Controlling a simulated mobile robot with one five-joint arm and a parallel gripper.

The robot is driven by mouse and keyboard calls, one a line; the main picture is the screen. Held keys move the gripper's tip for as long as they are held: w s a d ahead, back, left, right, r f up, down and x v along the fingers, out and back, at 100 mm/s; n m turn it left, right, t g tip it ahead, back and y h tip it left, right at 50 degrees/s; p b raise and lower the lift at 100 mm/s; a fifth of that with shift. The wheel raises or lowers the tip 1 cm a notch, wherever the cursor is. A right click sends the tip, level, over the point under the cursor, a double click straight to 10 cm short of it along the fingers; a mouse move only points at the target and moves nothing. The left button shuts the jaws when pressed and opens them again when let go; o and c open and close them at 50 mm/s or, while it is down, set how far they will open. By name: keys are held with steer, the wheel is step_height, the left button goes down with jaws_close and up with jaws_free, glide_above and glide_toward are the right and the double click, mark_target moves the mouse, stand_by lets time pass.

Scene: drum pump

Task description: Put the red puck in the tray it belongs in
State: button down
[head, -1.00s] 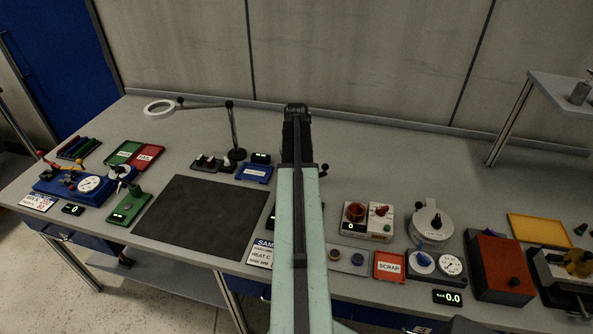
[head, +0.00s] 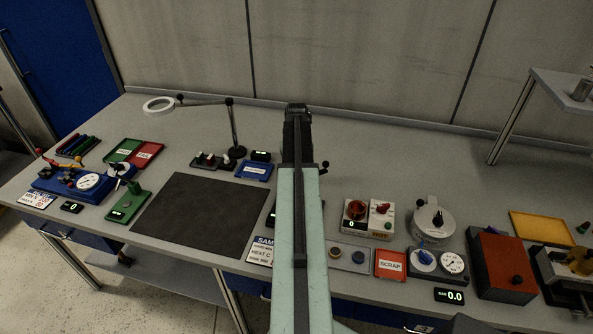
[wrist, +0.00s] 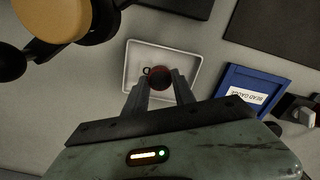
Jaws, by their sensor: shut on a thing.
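The dark red puck (wrist: 160,75) is between the fingertips of my gripper (wrist: 161,84) in the wrist view. My gripper is shut on it. Both are over a shallow white tray (wrist: 134,55), within its outline as seen from the wrist. I cannot tell the height of the puck above the tray floor. A small dark ring-shaped mark shows in the tray just left of the puck. In the head view, my arm hides the puck, the white tray and my fingertips.
A labelled blue tray (wrist: 229,83) lies right of the white tray; it also shows in the head view (head: 268,176). A round tan-topped object (wrist: 55,18) with black knobs stands at upper left. A red SCRAP tray (head: 379,271) and a yellow tray (head: 541,230) are further right.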

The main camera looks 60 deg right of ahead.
steer(key=shift+f+b, duration=0.5)
stand_by(0.6)
steer(key=c, duration=0.9)
jaws_free()
steer(key=shift+c, duration=0.2)
steer(key=shift+o, duration=0.2)
steer(key=shift+o, duration=1.3)
step_height(320, 180, up, 8)
steer(key=p, duration=0.8)
steer(key=shift+r, duration=0.1)
